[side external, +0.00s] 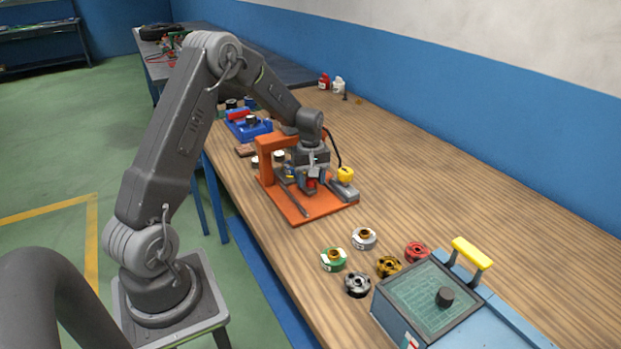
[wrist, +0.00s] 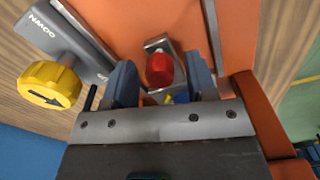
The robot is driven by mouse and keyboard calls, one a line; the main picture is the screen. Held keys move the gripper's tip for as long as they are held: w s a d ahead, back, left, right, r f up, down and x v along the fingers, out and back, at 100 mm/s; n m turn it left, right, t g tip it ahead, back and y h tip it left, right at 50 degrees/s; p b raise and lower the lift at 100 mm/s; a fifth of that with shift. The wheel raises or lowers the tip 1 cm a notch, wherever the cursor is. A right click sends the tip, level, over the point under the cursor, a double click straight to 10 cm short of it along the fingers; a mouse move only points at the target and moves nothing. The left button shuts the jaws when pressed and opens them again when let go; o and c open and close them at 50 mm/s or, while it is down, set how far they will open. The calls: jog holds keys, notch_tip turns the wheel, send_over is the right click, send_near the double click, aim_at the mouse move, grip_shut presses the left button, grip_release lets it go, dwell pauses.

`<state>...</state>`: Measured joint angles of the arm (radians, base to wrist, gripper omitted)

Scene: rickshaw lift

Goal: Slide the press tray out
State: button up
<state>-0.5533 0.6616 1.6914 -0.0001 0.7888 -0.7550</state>
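The orange press (side external: 272,160) stands on the wooden table, its flat orange base (side external: 310,211) reaching toward the camera. In the wrist view, a small grey metal bracket with a red knob (wrist: 159,70) sits over the orange base (wrist: 120,22); I take this to be the press tray and its handle. A red part also shows below my gripper in the side view (side external: 311,184). My gripper (wrist: 163,78) points down at the press, its two blue fingers apart on either side of the red knob. Gaps show between knob and fingers. Much of the tray is hidden by the gripper.
A grey block with a yellow arrow knob (wrist: 50,84) stands beside the base. Metal rails (wrist: 213,38) flank the bracket. Several round coloured parts (side external: 364,238) and a blue machine with a yellow handle (side external: 472,253) lie nearer the camera. The table's right side is clear.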

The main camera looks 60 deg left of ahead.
grip_shut()
dwell(0.3)
jog(key=d, duration=1.4)
jog(key=shift+o, duration=0.5)
grip_release()
notch_tip(320, 180, up, 14)
